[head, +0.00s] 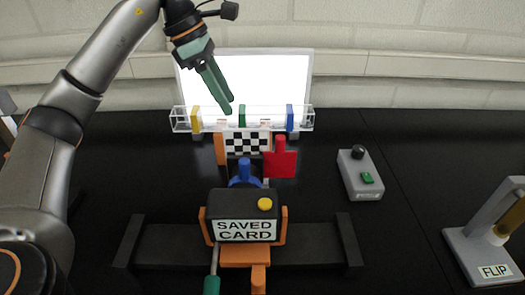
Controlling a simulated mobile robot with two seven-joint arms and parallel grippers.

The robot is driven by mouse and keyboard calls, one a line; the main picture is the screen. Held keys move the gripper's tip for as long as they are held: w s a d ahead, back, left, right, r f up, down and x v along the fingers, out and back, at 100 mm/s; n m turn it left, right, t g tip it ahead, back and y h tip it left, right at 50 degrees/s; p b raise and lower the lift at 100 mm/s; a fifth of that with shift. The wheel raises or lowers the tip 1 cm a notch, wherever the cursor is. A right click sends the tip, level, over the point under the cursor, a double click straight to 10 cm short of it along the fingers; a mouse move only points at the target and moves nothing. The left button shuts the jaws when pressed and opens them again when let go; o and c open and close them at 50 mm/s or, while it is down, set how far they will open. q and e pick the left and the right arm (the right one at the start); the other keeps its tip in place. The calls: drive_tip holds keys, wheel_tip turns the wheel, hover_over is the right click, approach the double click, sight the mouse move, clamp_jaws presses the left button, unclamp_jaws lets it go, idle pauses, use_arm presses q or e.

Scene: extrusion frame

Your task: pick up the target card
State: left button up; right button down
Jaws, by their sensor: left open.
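My left gripper (229,106) has green fingers and points down, in front of the white panel and near the clear rack. Nothing shows between its fingers. The clear rack (180,123) holds thin upright pieces: a yellow one (195,117), a green one (242,115) and a blue one (290,117). A black-and-white checkered plate (242,142) stands in front of the rack with an orange part at its left. A dark box (223,207) labelled "SAVED CARD" sits in an orange holder (283,226). No piece is labelled as the target card. My right gripper is out of view.
A red piece (280,160) stands beside the checkered plate. A grey box with a green button (366,177) is at right. A "FLIP" stand (478,256) is at the far right. A green-handled tool (212,285) is at the front.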

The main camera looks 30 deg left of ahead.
sight(252, 142)
use_arm(q)
drive_tip(key=shift+w+f, duration=0.15)
drive_tip(key=shift+f, duration=0.05)
drive_tip(key=x, duration=0.6)
drive_tip(key=shift+d+f, duration=0.1)
drive_tip(key=shift+d, duration=0.05)
drive_tip(key=x, duration=0.4)
drive_tip(key=shift+w+d+f+p, duration=0.15)
drive_tip(key=shift+d+f+p, duration=0.1)
drive_tip(key=shift+p, duration=0.05)
drive_tip(key=shift+w+d+f, duration=0.1)
drive_tip(key=shift+d+f, duration=0.05)
drive_tip(key=shift+f, duration=0.3)
drive_tip(key=shift+f, duration=0.25)
drive_tip(key=shift+c, duration=0.4)
clamp_jaws()
idle(0.5)
